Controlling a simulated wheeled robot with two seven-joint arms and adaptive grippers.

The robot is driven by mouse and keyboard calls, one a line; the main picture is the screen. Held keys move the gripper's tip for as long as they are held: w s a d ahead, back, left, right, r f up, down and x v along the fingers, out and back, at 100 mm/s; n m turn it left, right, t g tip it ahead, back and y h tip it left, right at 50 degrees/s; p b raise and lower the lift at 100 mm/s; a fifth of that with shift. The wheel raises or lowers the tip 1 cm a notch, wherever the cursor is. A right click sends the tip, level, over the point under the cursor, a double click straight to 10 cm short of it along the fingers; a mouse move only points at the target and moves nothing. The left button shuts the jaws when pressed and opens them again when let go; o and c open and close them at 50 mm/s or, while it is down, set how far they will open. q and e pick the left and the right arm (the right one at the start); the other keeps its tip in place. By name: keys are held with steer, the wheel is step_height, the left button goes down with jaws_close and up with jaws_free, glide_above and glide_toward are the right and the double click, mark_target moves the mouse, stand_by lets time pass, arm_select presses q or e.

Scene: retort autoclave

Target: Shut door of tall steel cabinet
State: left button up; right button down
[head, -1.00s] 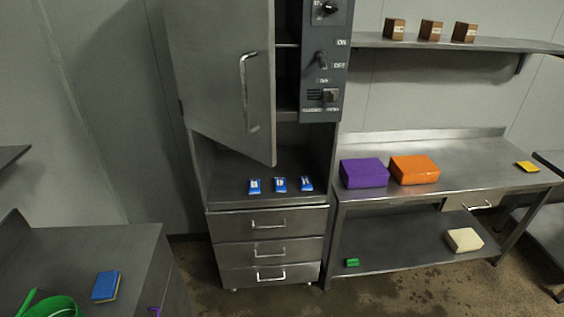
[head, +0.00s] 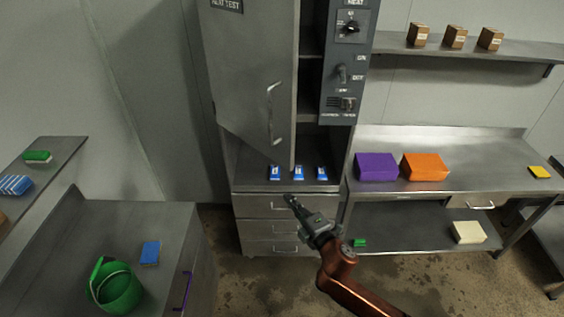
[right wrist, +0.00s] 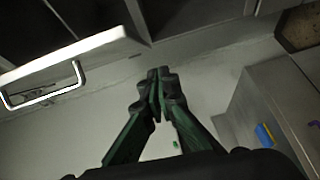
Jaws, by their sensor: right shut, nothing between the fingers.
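The tall steel cabinet (head: 228,165) stands in the middle of the head view, with a dark control panel (head: 346,62) at its upper right. Its grey door (head: 245,75) is hinged on the left and stands partly open, leaving a dark gap beside the panel. A bar handle (head: 271,112) is upright on the door. My right gripper (head: 291,200) is shut and empty, below the door's lower edge and in front of the top drawer. In the right wrist view the shut fingertips (right wrist: 158,76) touch nothing; a handle (right wrist: 45,98) shows at left. My left gripper is not in view.
Several small blue-labelled items, including one box (head: 299,172), lie on the shelf below the door. A steel table at right holds a purple block (head: 376,167) and an orange block (head: 424,167). A green bucket (head: 116,288) and blue sponge (head: 150,253) are on the left counter.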

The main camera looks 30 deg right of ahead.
step_height(320, 180, up, 4)
steer(key=a, duration=0.1)
steer(key=w+d+p, duration=0.3)
steer(key=w+p, duration=0.1)
steer(key=w, duration=0.6)
steer(key=shift+d+n+t, duration=0.3)
steer(key=shift+d, duration=0.05)
steer(key=shift+w, duration=0.1)
steer(key=shift+d+y, duration=0.1)
steer(key=shift+y, duration=0.3)
